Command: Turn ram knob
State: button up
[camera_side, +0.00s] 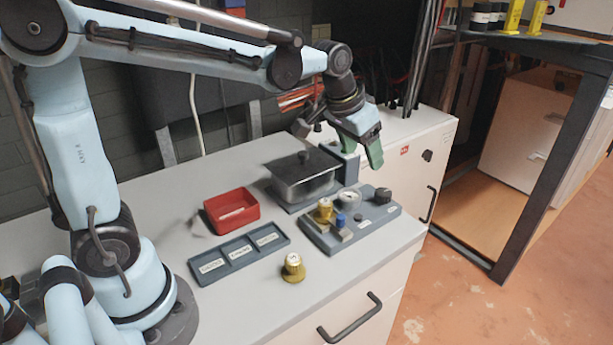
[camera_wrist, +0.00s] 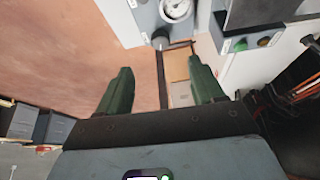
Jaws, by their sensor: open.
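A grey control panel (camera_side: 322,236) lies on the bench in the side view, with a black knob (camera_side: 383,195) at its right end, a round white gauge (camera_side: 348,198), a blue knob (camera_side: 340,221) and a brass knob (camera_side: 325,207). I cannot read which one is the ram knob. In the wrist view, the panel (camera_wrist: 146,18) shows at the top with the gauge (camera_wrist: 176,9) and the black knob (camera_wrist: 160,42). My gripper (camera_wrist: 158,66) is open and empty, its green fingers apart. In the side view one green finger (camera_side: 375,152) hangs above and behind the panel, touching nothing.
A lidded metal box (camera_side: 305,180) stands behind the panel, beside a small grey unit (camera_side: 345,163). A red bin (camera_side: 231,212), a three-slot tray (camera_side: 240,254) and a loose brass piece (camera_side: 293,267) lie left and in front. The bench front (camera_side: 340,285) is mostly clear.

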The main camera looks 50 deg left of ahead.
aim_at(383, 191)
jog(key=x, duration=0.4)
jog(key=w+x, duration=0.1)
jog(key=x, duration=0.9)
jog(key=shift+w+d+r, duration=0.15)
jog(key=shift+w, duration=0.2)
jog(key=c, duration=1.1)
jog(key=shift+o, duration=0.2)
jog(key=shift+m+g+h, duration=0.4)
jog(key=shift+m+h, duration=0.3)
jog(key=shift+m, duration=1.2)
jog(key=o, duration=1.1)
jog(key=shift+c, duration=0.2)
